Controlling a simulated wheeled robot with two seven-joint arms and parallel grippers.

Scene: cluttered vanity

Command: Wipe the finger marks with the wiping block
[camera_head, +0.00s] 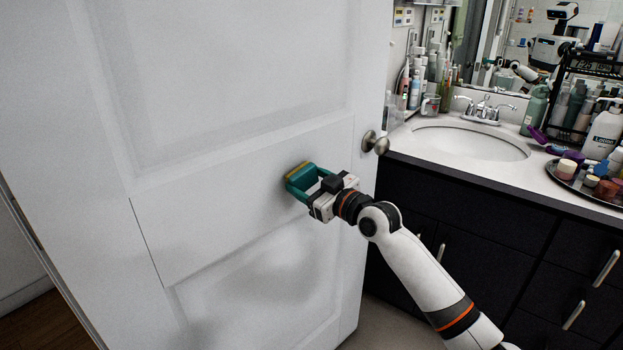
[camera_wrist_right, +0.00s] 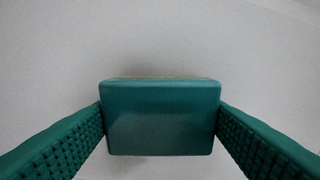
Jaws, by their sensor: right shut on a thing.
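The wiping block (camera_wrist_right: 160,118) is teal, with a thin tan edge at its top in the right wrist view. In the head view, the block (camera_head: 297,171) shows a yellowish strip near the white door. My right gripper (camera_head: 304,182) is shut on the block, with a textured green finger at each side. I cannot tell if the block touches the door. Faint grey smudgy patches (camera_head: 283,270) show on the door's lower panel; I cannot tell whether they are finger marks or shading. My left gripper is not in view.
The white door (camera_head: 230,80) fills the left and middle, with a round metal knob (camera_head: 375,143) right of my gripper. A dark vanity (camera_head: 470,215) with a sink (camera_head: 470,142), bottles and a tray of cosmetics (camera_head: 580,183) stands at the right.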

